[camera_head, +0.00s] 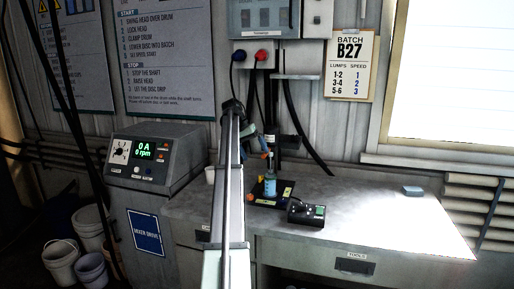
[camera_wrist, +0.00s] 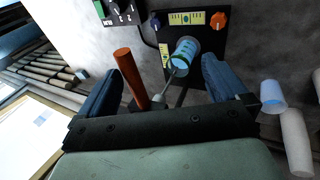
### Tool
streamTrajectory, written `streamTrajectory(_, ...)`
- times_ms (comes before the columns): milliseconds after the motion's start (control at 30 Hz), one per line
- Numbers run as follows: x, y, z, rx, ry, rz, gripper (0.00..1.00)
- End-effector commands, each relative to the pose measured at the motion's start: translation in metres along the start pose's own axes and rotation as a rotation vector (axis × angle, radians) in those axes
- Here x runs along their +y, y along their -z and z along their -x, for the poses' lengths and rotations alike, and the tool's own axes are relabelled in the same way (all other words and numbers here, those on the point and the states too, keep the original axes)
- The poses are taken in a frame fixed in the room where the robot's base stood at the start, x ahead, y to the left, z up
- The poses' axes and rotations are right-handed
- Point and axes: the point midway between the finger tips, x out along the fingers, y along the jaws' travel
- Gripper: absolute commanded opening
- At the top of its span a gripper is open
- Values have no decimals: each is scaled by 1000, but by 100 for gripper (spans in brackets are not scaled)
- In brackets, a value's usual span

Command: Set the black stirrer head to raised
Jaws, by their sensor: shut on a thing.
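The black stirrer head (camera_head: 288,141) is on a post above the bench stand in the head view. A glass beaker with teal liquid (camera_head: 270,186) stands on the stand's black base (camera_head: 284,199); in the wrist view the beaker (camera_wrist: 185,54) lies beyond my fingertips. An orange-red rod (camera_wrist: 130,76) and a thin shaft pointing at the beaker show between the fingers. My arm hides part of the stand in the head view.
A black control box (camera_head: 306,212) sits in front of the stand. A mixer drive cabinet (camera_head: 157,155) stands left of the bench (camera_head: 370,215). White cups (camera_wrist: 296,140) lie right of my gripper in the wrist view. The bench's right side is mostly clear.

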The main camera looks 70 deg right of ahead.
Motion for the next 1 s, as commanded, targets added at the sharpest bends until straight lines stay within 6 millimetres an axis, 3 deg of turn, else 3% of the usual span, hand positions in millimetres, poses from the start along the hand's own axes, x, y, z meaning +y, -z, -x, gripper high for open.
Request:
streamTrajectory(33, -78, -25, 14, -49, 275, 132, 76)
streamTrajectory(67, -82, -27, 12, -48, 275, 137, 69)
streamTrajectory(100, -88, -30, 12, -45, 277, 145, 46)
streamTrajectory(1000, -206, -100, -13, 7, 295, 303, 46)
